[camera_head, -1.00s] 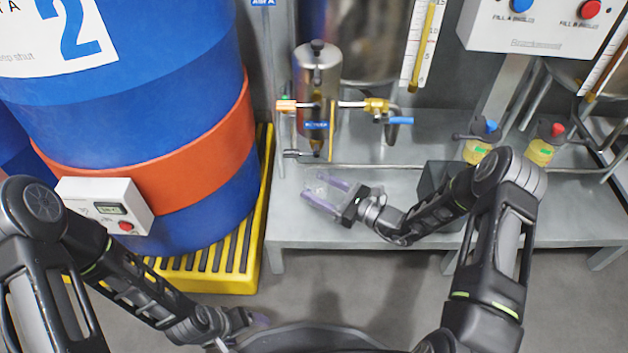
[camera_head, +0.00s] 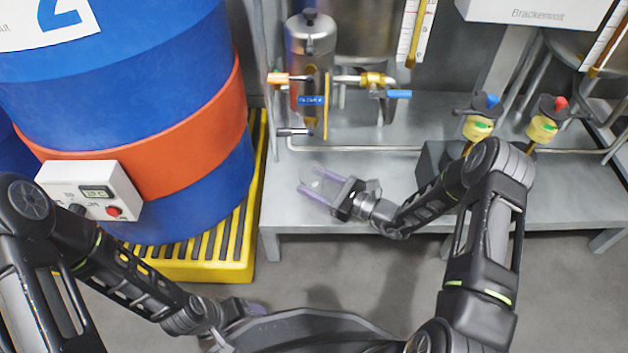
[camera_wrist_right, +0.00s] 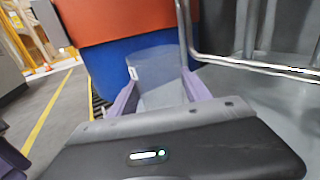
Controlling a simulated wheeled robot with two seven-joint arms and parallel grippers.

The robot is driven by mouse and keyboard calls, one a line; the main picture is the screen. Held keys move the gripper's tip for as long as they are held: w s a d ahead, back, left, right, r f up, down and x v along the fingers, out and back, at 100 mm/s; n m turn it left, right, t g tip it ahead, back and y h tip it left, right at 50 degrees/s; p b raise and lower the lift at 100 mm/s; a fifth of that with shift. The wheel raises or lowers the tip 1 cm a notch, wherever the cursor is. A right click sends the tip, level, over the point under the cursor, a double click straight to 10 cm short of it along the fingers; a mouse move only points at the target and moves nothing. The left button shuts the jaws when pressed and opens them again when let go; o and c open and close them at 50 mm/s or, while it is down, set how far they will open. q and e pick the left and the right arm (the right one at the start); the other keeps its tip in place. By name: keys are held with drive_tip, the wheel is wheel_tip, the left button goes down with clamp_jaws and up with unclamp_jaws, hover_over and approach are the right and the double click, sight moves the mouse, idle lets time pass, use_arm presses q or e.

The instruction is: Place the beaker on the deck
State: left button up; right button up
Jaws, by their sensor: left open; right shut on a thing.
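The clear beaker (camera_head: 313,174) is faint in the head view, between the fingers of my right gripper (camera_head: 317,187). My right gripper is shut on it, above the grey metal deck (camera_head: 400,180), left of the middle. I cannot tell whether the beaker touches the deck. In the right wrist view the see-through beaker (camera_wrist_right: 160,88) sits between the two purple fingers (camera_wrist_right: 160,95). My left gripper (camera_head: 258,309) is open and low, in front of the yellow pallet, partly hidden by its own wrist.
A steel filter housing (camera_head: 311,45) with a blue-handled valve (camera_head: 398,94) stands behind the beaker. A blue drum (camera_head: 130,85) on a yellow pallet (camera_head: 215,271) is at left.

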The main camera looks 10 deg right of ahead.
drive_tip(key=shift+f+b, duration=0.45)
drive_tip(key=shift+f, duration=0.4)
drive_tip(key=shift+f, duration=0.6)
drive_tip(key=o, duration=1.4)
wheel_tip(320, 180, up, 10)
drive_tip(key=p, duration=0.5)
